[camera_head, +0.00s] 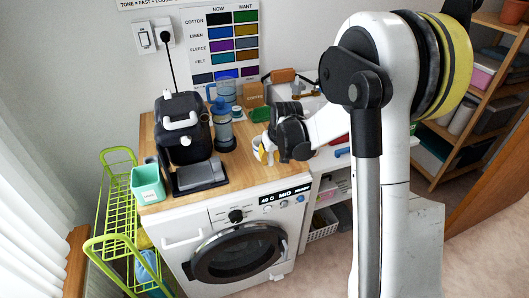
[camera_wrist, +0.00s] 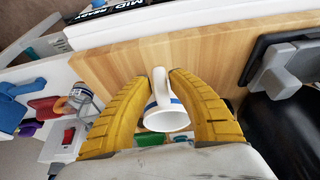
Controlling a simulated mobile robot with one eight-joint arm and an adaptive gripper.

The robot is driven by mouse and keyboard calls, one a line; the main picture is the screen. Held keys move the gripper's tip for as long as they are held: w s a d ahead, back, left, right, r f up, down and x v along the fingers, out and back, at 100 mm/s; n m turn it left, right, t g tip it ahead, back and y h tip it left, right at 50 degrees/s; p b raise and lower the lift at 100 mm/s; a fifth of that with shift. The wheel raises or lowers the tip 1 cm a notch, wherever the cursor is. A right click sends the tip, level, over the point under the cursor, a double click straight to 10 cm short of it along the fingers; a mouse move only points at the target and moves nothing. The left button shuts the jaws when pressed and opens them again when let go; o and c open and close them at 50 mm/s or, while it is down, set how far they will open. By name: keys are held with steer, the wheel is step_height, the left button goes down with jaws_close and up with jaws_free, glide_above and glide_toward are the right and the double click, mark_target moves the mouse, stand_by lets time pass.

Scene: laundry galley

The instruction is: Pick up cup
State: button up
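A white cup with a blue band (camera_wrist: 165,117) sits between the yellow fingers of my gripper (camera_wrist: 159,76) in the wrist view. Its open rim faces the camera and its handle points up in the picture, between the fingertips. Both fingers curve in around the cup and appear to touch its sides. In the head view, my gripper (camera_head: 264,152) is at the right end of the wooden counter, over the washing machine. There the cup is small and mostly hidden by the fingers and wrist. I cannot tell whether its base touches the counter.
The wooden counter (camera_head: 237,168) also holds a black coffee machine (camera_head: 183,130), a blue-grey bottle (camera_head: 223,130) and a teal container (camera_head: 147,184). A green wire rack (camera_head: 112,205) stands left of the washing machine (camera_head: 240,250). White shelves stand to the right.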

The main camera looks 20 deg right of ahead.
jaws_close()
steer(key=shift+r, duration=0.15)
steer(key=shift+r, duration=0.3)
steer(key=r, duration=0.1)
steer(key=r+p, duration=0.2)
steer(key=r, duration=0.1)
steer(key=shift+s+d, duration=0.15)
steer(key=shift+d, duration=0.1)
steer(key=s+d+r+p, duration=0.3)
steer(key=s+d+r, duration=0.3)
steer(key=s+d, duration=0.1)
steer(key=shift+d, duration=0.9)
